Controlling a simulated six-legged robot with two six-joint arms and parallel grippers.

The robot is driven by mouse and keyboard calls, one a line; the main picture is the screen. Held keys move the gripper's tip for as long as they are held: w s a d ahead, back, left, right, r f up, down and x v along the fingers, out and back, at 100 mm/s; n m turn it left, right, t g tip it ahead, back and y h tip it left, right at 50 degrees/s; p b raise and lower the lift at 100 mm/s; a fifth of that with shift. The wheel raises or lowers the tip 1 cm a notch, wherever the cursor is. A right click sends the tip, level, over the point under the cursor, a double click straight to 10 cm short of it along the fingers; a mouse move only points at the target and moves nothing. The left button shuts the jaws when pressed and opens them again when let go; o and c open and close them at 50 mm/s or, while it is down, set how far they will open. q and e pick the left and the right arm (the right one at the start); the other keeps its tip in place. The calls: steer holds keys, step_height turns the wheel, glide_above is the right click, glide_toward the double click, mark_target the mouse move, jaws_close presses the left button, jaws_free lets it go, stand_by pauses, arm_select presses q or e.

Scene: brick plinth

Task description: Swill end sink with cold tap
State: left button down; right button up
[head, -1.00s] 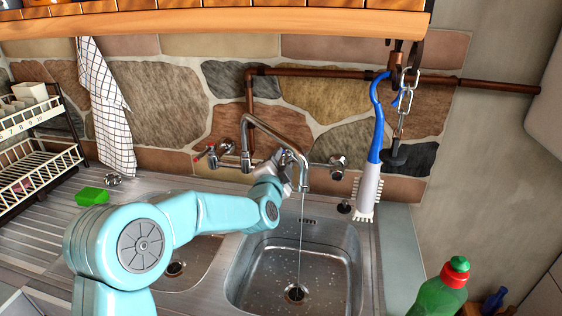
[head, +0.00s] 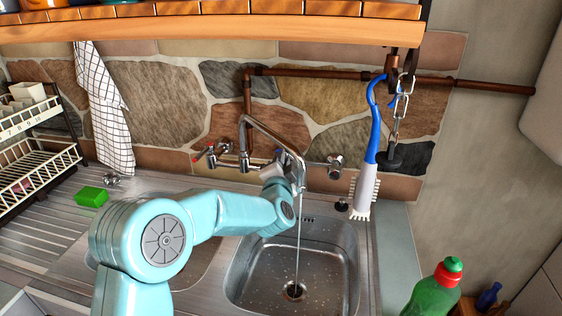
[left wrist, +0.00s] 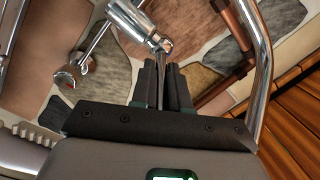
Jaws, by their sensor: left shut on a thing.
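The chrome mixer tap (head: 247,140) is fixed to the stone wall. Its spout (head: 278,137) reaches over the right-hand end sink (head: 240,284), and a thin stream of water (head: 297,245) falls near the drain (head: 294,290). A red-marked lever (head: 211,151) is at the tap's left. My right gripper is not in view.
A blue-and-white brush (head: 366,180) hangs over the sink's right back corner, near a chain (head: 398,105). A green bottle (head: 433,292) stands at the lower right. A green sponge (head: 92,197) lies on the drainer, beside a dish rack (head: 38,165). A wooden shelf (head: 210,32) overhangs above.

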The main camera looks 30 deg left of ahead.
arm_select(q)
steer(key=c, duration=1.1)
jaws_free()
steer(key=shift+s, duration=0.1)
steer(key=shift+s+d, duration=0.2)
steer(key=shift+s, duration=0.15)
steer(key=b+v, duration=0.3)
steer(key=v, duration=1.2)
steer(key=shift+s, duration=0.2)
